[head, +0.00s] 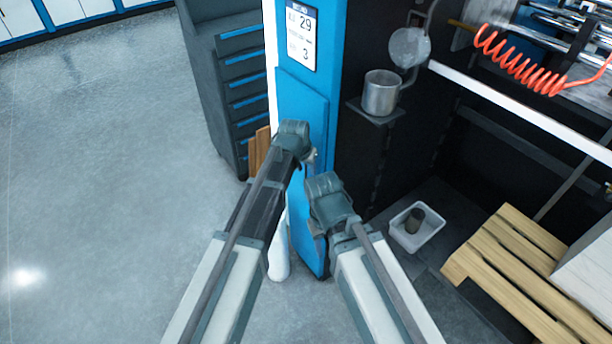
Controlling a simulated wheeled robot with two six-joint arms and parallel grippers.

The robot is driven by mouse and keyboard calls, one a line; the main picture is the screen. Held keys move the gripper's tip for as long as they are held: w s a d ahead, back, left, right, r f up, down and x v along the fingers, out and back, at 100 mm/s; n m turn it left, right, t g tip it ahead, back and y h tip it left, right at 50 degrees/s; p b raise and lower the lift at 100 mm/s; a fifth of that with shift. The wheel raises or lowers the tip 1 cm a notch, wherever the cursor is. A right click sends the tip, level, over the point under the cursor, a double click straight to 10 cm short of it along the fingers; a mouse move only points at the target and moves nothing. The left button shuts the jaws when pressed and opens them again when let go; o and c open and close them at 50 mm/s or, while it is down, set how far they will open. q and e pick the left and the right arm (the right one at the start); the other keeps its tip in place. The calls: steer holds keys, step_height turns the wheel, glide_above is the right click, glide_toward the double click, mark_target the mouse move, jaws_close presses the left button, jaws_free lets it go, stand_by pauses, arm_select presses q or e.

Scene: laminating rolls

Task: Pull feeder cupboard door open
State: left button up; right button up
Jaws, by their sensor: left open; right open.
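The cupboard door looks to be the tall blue panel (301,103) on the narrow front of the blue and black machine, below a small white display. My two forearms hide much of its lower part, and I cannot make out its handle or tell whether it stands ajar. My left gripper (311,160) is at the panel's right edge, about halfway down, mostly hidden behind its own wrist. My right gripper (319,229) is lower, in front of the panel's lower part, also largely hidden by its wrist. Both are open, and neither shows anything held.
A metal cup (381,93) stands on a small shelf on the machine's black side. A white bin (416,229) with a dark object and a wooden pallet (508,262) are at the lower right. A dark drawer cabinet (228,88) stands behind left. The left floor is clear.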

arm_select(q)
steer(key=shift+f, duration=0.2)
steer(key=shift+c, duration=0.2)
jaws_close()
stand_by(1.2)
